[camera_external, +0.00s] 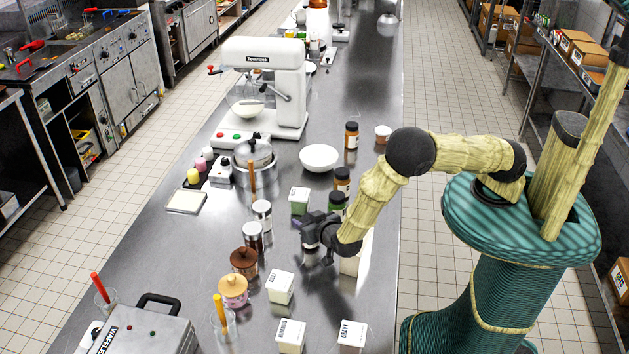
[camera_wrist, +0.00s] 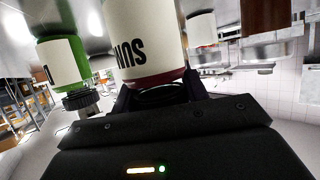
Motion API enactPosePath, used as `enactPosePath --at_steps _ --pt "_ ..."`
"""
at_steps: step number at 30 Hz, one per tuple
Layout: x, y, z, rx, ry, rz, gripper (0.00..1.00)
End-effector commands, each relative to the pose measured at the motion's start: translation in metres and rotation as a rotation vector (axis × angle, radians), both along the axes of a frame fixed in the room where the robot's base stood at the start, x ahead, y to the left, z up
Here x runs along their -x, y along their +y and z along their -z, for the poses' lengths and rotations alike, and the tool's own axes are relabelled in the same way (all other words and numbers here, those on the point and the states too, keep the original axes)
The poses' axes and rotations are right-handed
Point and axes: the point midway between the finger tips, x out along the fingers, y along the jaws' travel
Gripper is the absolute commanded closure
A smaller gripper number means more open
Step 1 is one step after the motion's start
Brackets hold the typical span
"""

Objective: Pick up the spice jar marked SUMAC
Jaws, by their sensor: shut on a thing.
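The SUMAC jar (camera_wrist: 143,42) fills the upper middle of the wrist view. Its white label shows upside-down letters that read as the start of SUMAC, with a dark red band at the label's edge. My gripper (camera_wrist: 160,88) is shut on this jar, with a dark finger on either side of it. In the external view my gripper (camera_external: 318,243) is low over the counter, among the jars and boxes. The jar itself is mostly hidden there by the gripper, and I cannot tell whether it touches the counter.
A green jar (camera_external: 337,203) stands close behind my gripper and also shows in the wrist view (camera_wrist: 63,60). Nearby are a white-and-green box (camera_external: 299,200), two jars (camera_external: 253,238) to the left, and a SALT box (camera_external: 280,289) in front. A white bowl (camera_external: 319,158) stands farther back.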

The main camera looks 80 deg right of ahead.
Motion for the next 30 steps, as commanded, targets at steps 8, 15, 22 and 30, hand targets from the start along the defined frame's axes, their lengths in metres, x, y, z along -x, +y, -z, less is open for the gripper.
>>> enactPosePath --at_steps 8,15,22,30 --pt "-0.001 0.0 -0.033 -0.004 -0.006 0.002 0.86" --pt "0.0 0.001 -0.074 -0.003 -0.005 0.0 0.86" --pt "0.0 0.001 -0.095 0.0 -0.001 -0.001 0.86" --pt "0.0 0.0 -0.097 0.001 0.0 0.0 0.86"
